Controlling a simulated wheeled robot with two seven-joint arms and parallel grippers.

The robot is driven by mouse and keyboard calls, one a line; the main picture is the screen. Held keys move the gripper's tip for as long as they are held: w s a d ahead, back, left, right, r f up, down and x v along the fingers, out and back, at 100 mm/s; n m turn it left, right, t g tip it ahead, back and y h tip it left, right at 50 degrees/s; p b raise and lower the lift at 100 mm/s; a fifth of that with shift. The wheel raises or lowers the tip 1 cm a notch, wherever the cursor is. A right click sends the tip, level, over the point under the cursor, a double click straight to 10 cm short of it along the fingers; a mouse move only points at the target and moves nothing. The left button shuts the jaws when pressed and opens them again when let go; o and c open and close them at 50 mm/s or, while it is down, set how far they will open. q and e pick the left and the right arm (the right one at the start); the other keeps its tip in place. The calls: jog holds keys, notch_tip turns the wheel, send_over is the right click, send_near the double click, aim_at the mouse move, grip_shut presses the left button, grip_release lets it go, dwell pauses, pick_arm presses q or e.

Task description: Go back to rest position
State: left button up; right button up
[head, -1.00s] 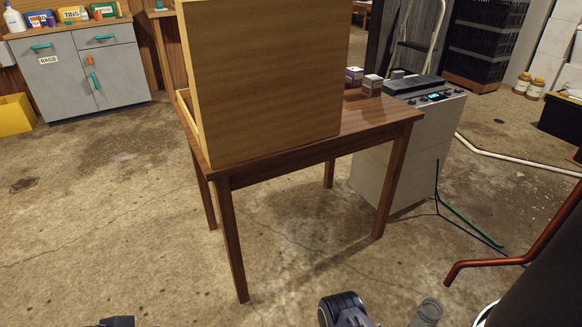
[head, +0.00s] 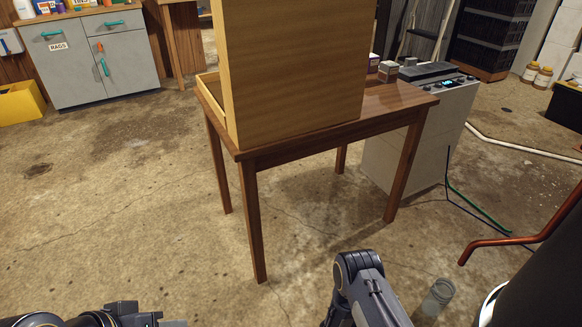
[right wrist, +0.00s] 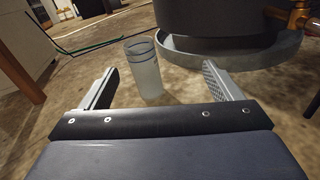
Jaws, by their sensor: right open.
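My right gripper (right wrist: 160,68) is open, with its two fingers apart and nothing gripped between them. A clear, cylindrical glass-like container (right wrist: 143,68) with blue rings near its rim stands upright beyond the fingers. It also shows at the bottom right of the head view (head: 438,297), beside my right arm. In the head view my right arm's links rise from the bottom edge, but its fingers are not visible. Part of my left arm shows at the bottom left; its gripper fingers are out of view.
A wooden table (head: 330,139) stands ahead with a tall wooden board or box (head: 295,70) on it. A grey appliance (head: 410,150) is to its right. A copper pipe (head: 500,243) and a dark drum (right wrist: 230,20) on a round base are close on the right. Floor at left is clear.

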jog(key=s+d+r+m+g+y, duration=0.1)
jog(key=s+r+m+g+y, duration=0.2)
jog(key=r, duration=0.5)
jog(key=s+d+r+m+g+y, duration=0.1)
jog(key=r+m+g+y, duration=0.2)
jog(key=r+m, duration=0.35)
jog(key=s+d+r+m+g+y, duration=0.1)
jog(key=s+r+m+g+y, duration=0.15)
jog(key=r, duration=0.55)
jog(key=s+a+r+m+t+y+p, duration=0.1)
jog(key=s+a+r+m+t+y, duration=0.5)
jog(key=r, duration=0.4)
jog(key=s+a+r+m+t+y+p, duration=0.1)
jog(key=s+a+r+m+t+y, duration=0.25)
jog(key=s+a+r+y, duration=0.4)
notch_tip(320, 180, up, 40)
jog(key=h+p, duration=0.1)
jog(key=p, duration=3.7)
jog(key=shift+w+a+t, duration=0.25)
jog(key=shift+a+t, duration=0.05)
jog(key=shift+a, duration=0.15)
